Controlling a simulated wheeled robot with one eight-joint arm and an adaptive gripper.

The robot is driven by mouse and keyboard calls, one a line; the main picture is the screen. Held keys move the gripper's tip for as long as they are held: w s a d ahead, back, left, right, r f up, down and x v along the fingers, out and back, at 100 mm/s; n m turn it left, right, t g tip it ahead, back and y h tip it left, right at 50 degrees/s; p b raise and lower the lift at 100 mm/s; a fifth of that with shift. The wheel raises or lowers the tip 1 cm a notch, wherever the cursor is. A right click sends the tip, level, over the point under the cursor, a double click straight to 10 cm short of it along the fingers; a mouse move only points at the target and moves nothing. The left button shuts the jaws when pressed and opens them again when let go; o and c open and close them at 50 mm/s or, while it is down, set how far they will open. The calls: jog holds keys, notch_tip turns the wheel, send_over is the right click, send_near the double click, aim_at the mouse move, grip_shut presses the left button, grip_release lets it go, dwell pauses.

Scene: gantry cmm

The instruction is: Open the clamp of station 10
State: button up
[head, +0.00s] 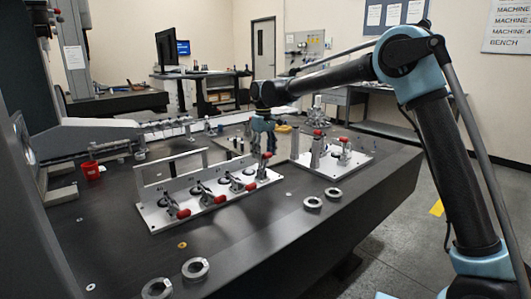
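A white fixture plate (160,223) on the dark table carries a row of toggle clamps with red handles. Three handles, at the left (183,213), middle (220,199) and right (250,187), lie low toward the front edge. A further clamp at the plate's right end has its red handle (267,156) raised. A second white plate (352,169) to the right carries more red-handled clamps (343,140). Station numbers are too small to read. My gripper (263,146) points down just above or behind the raised handle; contact and finger opening cannot be made out.
Metal rings lie at the front edge (195,268) and near the right plate (313,202). A red cup (91,169) stands at the left. A white upright frame (172,158) rises behind the clamp row. The table front is mostly clear.

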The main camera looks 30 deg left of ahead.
jog(key=shift+r, duration=0.1)
notch_tip(320, 180, up, 12)
dwell(0.5)
jog(key=shift+w, duration=0.1)
dwell(0.4)
